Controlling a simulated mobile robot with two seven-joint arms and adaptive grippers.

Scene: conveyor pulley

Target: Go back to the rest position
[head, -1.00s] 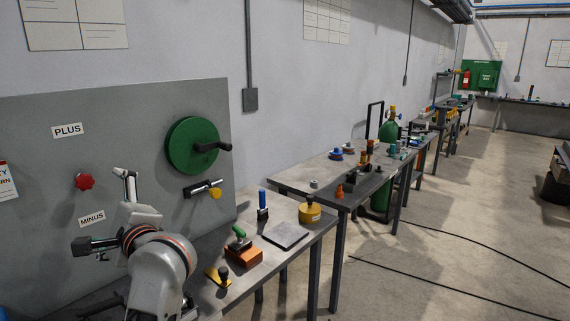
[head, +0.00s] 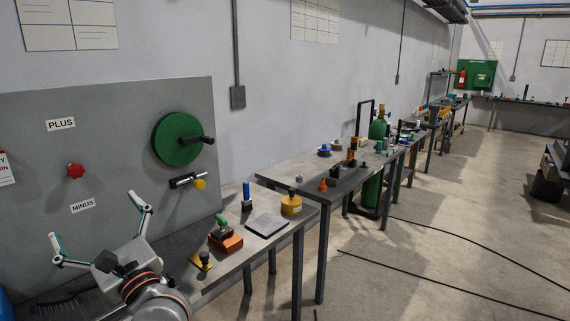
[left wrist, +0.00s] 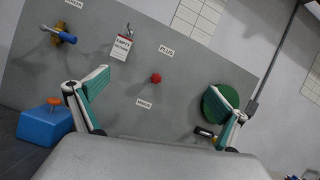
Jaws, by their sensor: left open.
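My left gripper (head: 98,229) is open and empty in the head view, low at the left in front of the grey panel (head: 110,125). Its two fingers are spread wide and touch nothing. In the left wrist view the same spread fingers (left wrist: 158,95) frame the panel (left wrist: 140,55). The red knob (head: 75,171) sits on the panel between the PLUS and MINUS labels, beyond the gripper. It also shows in the left wrist view (left wrist: 156,78). The green handwheel (head: 177,139) is on the panel to the right. My right gripper is not in view.
The near bench carries an orange block (head: 226,242), a yellow-based tool (head: 201,262), a grey plate (head: 267,224) and a yellow round tin (head: 291,204). A blue box (left wrist: 45,126) stands at the left in the wrist view. Cables (head: 440,280) cross the open floor at the right.

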